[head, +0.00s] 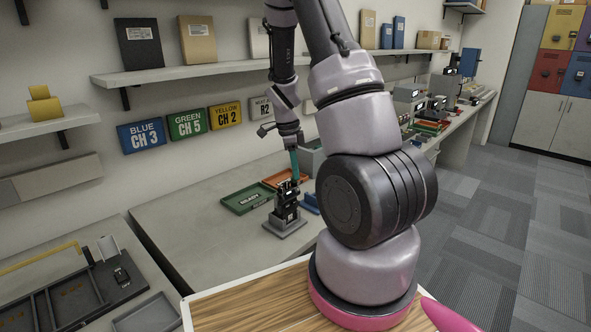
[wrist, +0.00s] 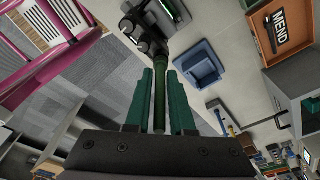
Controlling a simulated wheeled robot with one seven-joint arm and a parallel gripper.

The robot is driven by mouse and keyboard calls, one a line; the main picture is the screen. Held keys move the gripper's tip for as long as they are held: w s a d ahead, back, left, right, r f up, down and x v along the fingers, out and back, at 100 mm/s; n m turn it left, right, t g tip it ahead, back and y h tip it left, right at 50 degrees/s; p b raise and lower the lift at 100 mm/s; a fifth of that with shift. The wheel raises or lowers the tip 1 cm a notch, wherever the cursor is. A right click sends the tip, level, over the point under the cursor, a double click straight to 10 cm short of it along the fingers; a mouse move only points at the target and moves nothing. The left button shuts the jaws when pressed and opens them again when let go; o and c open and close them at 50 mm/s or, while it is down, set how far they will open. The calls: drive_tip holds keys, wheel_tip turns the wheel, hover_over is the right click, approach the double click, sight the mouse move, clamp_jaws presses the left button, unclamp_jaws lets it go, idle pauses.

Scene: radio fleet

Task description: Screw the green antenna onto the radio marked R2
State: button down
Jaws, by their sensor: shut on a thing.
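The radio (head: 286,208) is a small black unit standing upright in a grey stand (head: 285,227) on the bench. It also shows at the top of the wrist view (wrist: 148,30); I cannot read a mark on it. My gripper (head: 295,176) points down just above the radio. In the wrist view its teal fingers (wrist: 162,105) are shut on the dark green antenna (wrist: 160,88), a slim rod lying between them. The antenna's far end reaches to the radio's top in that view. I cannot tell whether it touches or is seated. The antenna is not distinct in the head view.
A green tray (head: 240,204) lies left of the radio, with an orange tray (head: 270,182), labelled MEND in the wrist view (wrist: 262,27), behind it. The bench (head: 190,220) is clear to the left.

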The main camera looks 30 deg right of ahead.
drive_tip(key=m, duration=0.4)
drive_tip(key=shift+m+y, duration=0.3)
drive_tip(key=shift+m, duration=0.1)
drive_tip(key=shift+g, duration=0.3)
drive_tip(key=shift+a+m, duration=0.1)
drive_tip(key=shift+m, duration=0.3)
drive_tip(key=c, duration=0.7)
unclamp_jaws()
